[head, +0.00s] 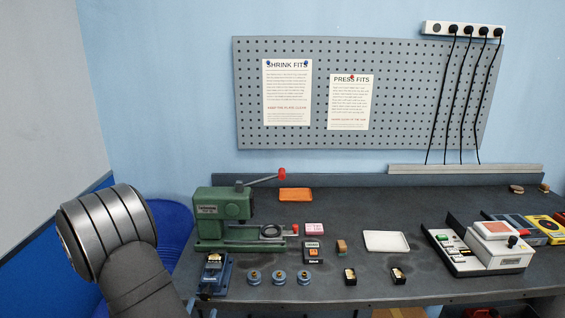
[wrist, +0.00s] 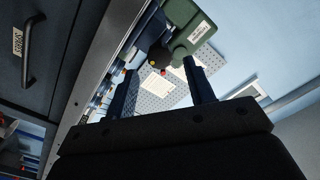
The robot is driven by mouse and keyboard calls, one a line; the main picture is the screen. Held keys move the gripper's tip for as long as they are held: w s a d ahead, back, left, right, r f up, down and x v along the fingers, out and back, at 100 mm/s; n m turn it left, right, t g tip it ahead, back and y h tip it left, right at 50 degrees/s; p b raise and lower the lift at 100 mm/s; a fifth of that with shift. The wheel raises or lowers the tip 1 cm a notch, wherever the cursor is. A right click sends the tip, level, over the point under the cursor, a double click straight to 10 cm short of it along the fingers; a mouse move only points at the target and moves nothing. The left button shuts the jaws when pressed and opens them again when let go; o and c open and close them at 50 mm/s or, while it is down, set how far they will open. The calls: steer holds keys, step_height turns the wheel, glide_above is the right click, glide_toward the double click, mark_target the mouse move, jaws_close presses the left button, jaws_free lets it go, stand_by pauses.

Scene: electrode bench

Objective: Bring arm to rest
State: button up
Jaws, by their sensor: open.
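My gripper (wrist: 160,76) shows in the wrist view, its two dark fingers standing well apart with nothing held between them. Beyond the fingers the wrist view shows part of the green press (wrist: 182,25) and the pegboard (wrist: 180,87), seen at a steep tilt. In the head view only a grey and dark part of my arm shows at the lower left, left of the bench. My gripper itself is out of that view.
The green press (head: 222,215) stands at the bench's left end, its red-tipped lever raised. A blue vise (head: 214,274), several blue round pieces, a white tray (head: 387,241) and a white device (head: 498,247) are on the bench. A drawer handle (wrist: 30,50) shows in the wrist view.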

mark_target(205, 298)
steer(key=w, duration=0.6)
steer(key=shift+w, duration=0.35)
steer(key=n, duration=0.3)
steer(key=shift+s, duration=0.1)
steer(key=s, duration=0.9)
steer(key=s+a+f+n+g+y, duration=0.65)
steer(key=a+f+n+g, duration=0.3)
steer(key=a+f, duration=0.2)
steer(key=s+d+f+n+g+h, duration=0.4)
steer(key=s+d+f+n+g, duration=0.2)
steer(key=s+n, duration=0.3)
steer(key=shift+f+n+g, duration=0.45)
steer(key=shift+f+g, duration=0.15)
steer(key=shift+g, duration=0.25)
